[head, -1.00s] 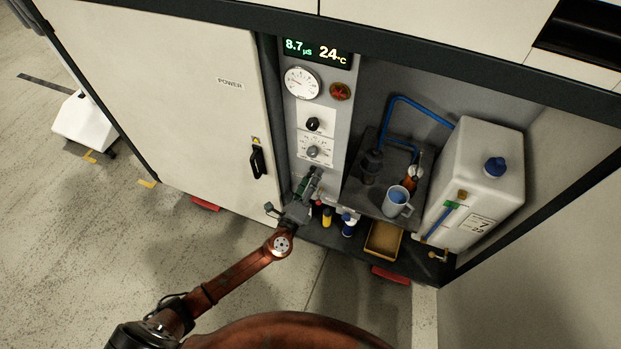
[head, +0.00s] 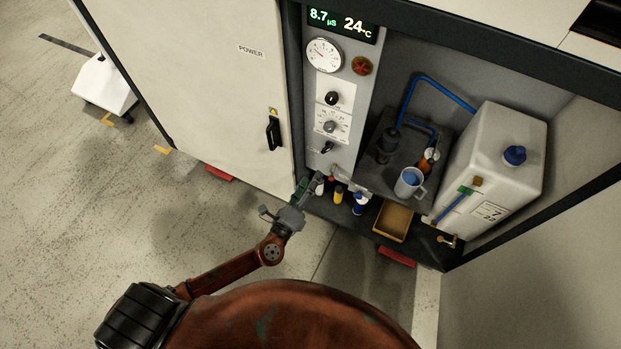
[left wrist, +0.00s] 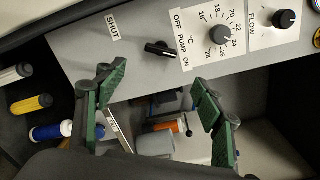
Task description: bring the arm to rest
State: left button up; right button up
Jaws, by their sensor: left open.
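My left arm reaches in from the lower left, and its left gripper (head: 307,189) is open and empty in front of the lower edge of the control panel (head: 342,112). In the left wrist view the green-padded fingers of the left gripper (left wrist: 160,98) stand wide apart with nothing between them, clear of the panel. A black lever (left wrist: 163,49) sits above the fingers in that view, beside the SHUT and PUMP labels. The lever also shows in the head view (head: 327,147), above the gripper. My right gripper is not in view.
A shelf holds a mug (head: 408,184) and a dark pump (head: 387,147). A white tank (head: 492,160) stands at the right. Bottles, among them a yellow one (head: 338,194), and a tan tray (head: 394,221) stand below. The cabinet door (head: 205,80) is left.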

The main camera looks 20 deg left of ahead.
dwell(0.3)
